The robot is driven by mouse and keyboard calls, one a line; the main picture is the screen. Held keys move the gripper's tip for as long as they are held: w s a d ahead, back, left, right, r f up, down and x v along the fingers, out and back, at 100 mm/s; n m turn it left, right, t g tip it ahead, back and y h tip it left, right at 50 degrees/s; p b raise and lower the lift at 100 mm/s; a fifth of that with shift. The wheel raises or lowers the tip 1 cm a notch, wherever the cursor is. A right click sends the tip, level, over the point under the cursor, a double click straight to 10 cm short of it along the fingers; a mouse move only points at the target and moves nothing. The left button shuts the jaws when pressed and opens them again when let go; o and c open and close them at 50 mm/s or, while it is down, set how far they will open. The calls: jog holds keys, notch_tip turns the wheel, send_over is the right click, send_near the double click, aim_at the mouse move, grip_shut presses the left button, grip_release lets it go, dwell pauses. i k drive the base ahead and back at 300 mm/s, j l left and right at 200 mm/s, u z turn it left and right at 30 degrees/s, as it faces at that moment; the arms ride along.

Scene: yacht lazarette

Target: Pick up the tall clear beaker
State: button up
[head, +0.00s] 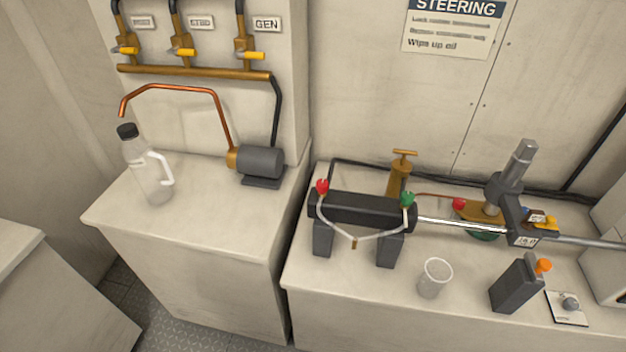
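A clear beaker (434,279) stands upright on the right-hand counter (345,285), close to its front edge. It is see-through with a pale rim, and its top is open. It stands in front of the black steering cylinder and to the left of a dark grey can. Nothing covers it in the head view. My gripper is not in view.
The black cylinder (362,209) on two blocks, with a long rod, lies behind the beaker. A white-handled jug (146,168) and a motor (259,163) are on the left counter.

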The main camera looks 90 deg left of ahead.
aim_at(436, 273)
jog(key=u, duration=2.45)
